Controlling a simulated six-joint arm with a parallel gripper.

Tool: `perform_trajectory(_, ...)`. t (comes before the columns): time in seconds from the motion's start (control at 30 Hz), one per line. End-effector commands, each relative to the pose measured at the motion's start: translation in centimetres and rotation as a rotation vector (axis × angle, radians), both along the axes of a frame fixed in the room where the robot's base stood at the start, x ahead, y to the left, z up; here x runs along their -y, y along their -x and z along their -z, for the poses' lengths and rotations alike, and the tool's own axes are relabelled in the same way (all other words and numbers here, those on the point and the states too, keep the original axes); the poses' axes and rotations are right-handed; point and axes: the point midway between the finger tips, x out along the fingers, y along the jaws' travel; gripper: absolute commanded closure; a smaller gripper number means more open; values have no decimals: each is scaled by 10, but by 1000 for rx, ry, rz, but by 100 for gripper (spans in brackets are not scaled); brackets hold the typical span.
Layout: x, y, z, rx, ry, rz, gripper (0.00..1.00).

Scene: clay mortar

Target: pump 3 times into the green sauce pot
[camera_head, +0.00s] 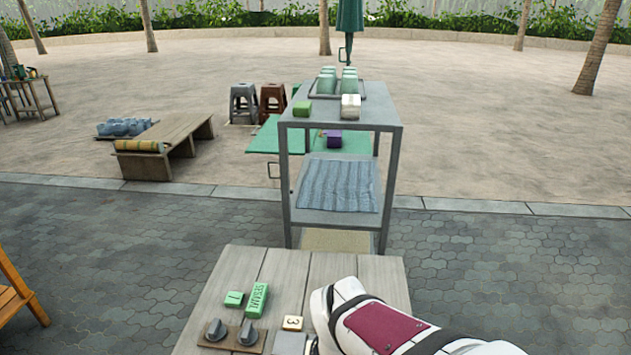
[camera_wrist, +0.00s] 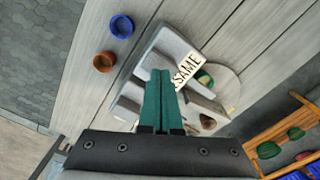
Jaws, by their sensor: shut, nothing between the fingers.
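In the wrist view my gripper (camera_wrist: 158,78) has two green fingers together with nothing between them. They overlap a grey dispenser-like block (camera_wrist: 172,50) with a pale label reading "SAME" (camera_wrist: 187,68). I cannot tell whether the fingertips touch it. A small round green item, perhaps the green sauce pot (camera_wrist: 204,77), is partly hidden beside the label, by a pale round plate (camera_wrist: 224,84). A blue pot (camera_wrist: 122,26) and a terracotta pot (camera_wrist: 104,61) stand on the planks to the left. In the head view my arm covers the gripper and pots.
The head view shows a green SESAME block (camera_head: 258,299), a green "1" block (camera_head: 233,299), a "3" block (camera_head: 293,323) and two dark knobs (camera_head: 216,330) on the wooden table (camera_head: 290,262). A grey shelf (camera_head: 340,115) stands behind. An orange rack (camera_wrist: 293,130) with bowls is at right.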

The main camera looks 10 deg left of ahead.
Motion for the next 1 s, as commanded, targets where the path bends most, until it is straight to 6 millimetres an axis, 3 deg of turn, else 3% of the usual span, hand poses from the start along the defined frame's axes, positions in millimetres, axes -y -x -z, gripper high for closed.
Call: perform_trajectory(1.0, 0, 0, 22, -1, 1, 0, 100)
